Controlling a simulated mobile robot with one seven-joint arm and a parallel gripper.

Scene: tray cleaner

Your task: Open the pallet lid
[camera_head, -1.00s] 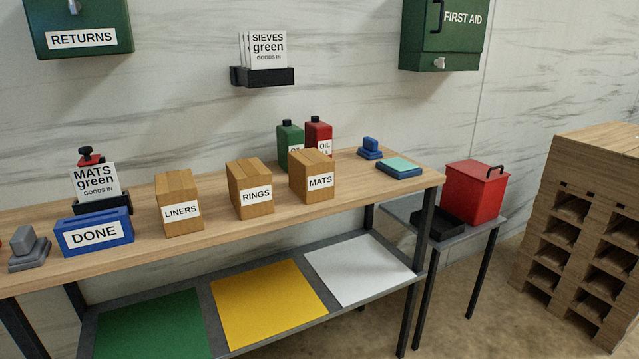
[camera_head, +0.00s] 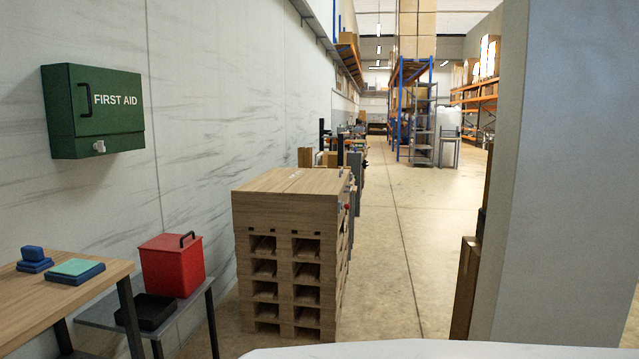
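A tall stack of wooden pallets (camera_head: 288,262) stands on the floor against the wall, near the middle of the view. A flat wooden lid (camera_head: 290,182) lies level on top of it and looks shut. Small fittings, one with a red knob (camera_head: 347,209), show on the stack's right side; they are too small to make out. My gripper is not in view.
A workbench (camera_head: 95,274) is at the lower left, with a low side table (camera_head: 197,297) holding a red bin (camera_head: 172,265) and a black tray (camera_head: 146,311). A green first aid box (camera_head: 97,110) hangs on the wall. A grey pillar (camera_head: 560,180) stands right. The aisle floor (camera_head: 400,240) is clear.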

